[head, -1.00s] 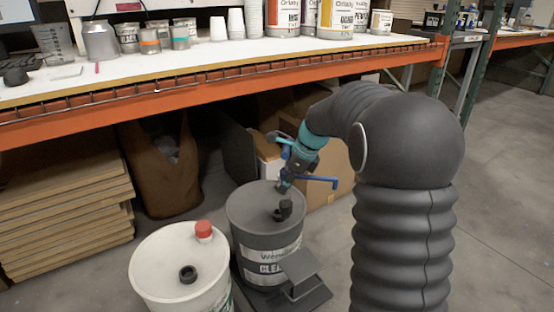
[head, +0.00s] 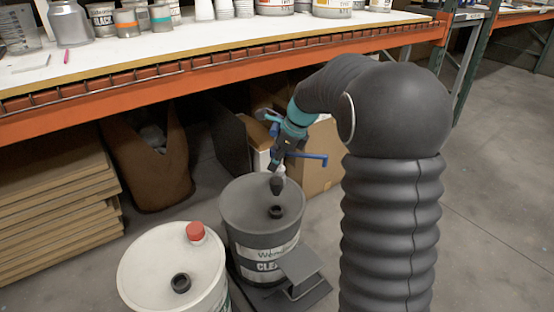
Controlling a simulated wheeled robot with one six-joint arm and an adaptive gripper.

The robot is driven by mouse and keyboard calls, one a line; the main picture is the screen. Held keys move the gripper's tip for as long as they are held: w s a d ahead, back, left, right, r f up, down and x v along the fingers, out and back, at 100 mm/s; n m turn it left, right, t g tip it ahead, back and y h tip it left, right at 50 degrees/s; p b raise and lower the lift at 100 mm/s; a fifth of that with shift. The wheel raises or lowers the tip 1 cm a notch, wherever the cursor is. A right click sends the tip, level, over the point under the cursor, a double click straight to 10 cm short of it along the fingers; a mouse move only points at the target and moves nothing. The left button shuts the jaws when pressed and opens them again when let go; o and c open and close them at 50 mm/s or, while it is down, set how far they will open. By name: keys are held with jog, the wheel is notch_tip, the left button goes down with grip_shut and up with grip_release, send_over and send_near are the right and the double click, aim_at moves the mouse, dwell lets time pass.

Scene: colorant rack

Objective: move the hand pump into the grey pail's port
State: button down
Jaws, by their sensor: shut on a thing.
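The grey pail (head: 235,215) stands on the floor in the middle of the head view. Its port (head: 276,211), a short dark ring, shows on the lid and looks clear. My gripper (head: 285,150), at the end of the dark arm with teal joints, is above the back of the pail. It is shut on the hand pump (head: 314,156), whose blue arm sticks out to the right. A dark lower end (head: 277,185) points down, just beyond the port in the picture and apart from it. Its exact height over the lid is hard to tell. The fingers are small and partly hidden.
A white pail (head: 150,262) with a red cap (head: 195,231) and a dark open port (head: 181,283) stands to the left. A grey step-like stand (head: 300,265) is in front of the grey pail. The orange-edged bench (head: 180,84) overhangs behind. Open floor lies right.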

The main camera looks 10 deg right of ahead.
aim_at(276, 184)
jog(key=shift+r, duration=0.15)
jog(key=shift+f+b, duration=1.25)
jog(key=shift+f, duration=1.8)
jog(key=shift+f+b, duration=0.5)
jog(key=shift+f, duration=1.1)
jog(key=c, duration=0.7)
grip_release()
jog(key=shift+o, duration=0.2)
